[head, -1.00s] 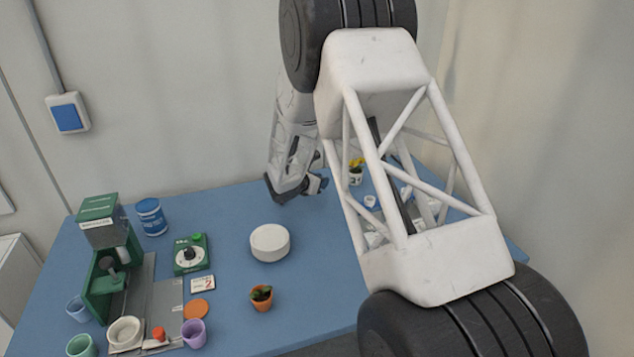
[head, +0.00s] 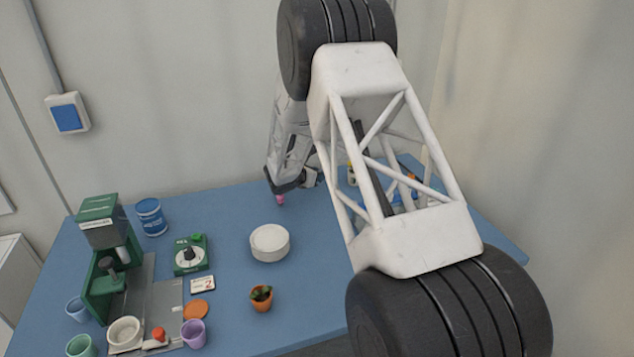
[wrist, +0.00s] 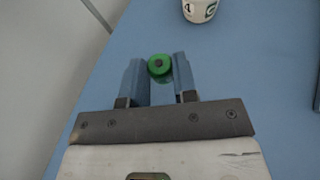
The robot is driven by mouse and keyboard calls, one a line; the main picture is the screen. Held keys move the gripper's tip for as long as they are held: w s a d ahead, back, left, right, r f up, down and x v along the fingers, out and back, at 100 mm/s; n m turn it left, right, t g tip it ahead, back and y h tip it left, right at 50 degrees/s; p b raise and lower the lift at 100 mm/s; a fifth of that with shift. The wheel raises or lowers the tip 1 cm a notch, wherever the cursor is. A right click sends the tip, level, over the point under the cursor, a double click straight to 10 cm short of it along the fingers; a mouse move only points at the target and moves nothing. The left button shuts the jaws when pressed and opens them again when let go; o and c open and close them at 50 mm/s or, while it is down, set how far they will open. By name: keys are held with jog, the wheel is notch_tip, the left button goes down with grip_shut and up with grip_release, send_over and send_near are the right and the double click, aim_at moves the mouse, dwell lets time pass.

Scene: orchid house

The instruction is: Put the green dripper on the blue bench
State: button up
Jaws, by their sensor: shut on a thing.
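The green dripper (wrist: 159,66) shows in the wrist view as a small round green thing with a dark centre. My gripper (wrist: 160,72) is shut on it, one blue-grey finger on each side. The blue bench (wrist: 235,90) is below it; I cannot tell whether the dripper touches it. In the head view my gripper (head: 285,188) is at the back of the blue bench (head: 225,212), partly hidden by my own arm. A small pink bit (head: 280,199) shows under it; I cannot tell what it belongs to.
A white pot (wrist: 200,10) is ahead in the wrist view. Bare bench lies left of my gripper.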

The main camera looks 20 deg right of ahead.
jog(key=shift+f, duration=1.5)
jog(key=shift+f, duration=0.1)
jog(key=o, duration=0.9)
jog(key=shift+a, duration=0.1)
jog(key=v, duration=1.2)
jog(key=shift+r, duration=0.25)
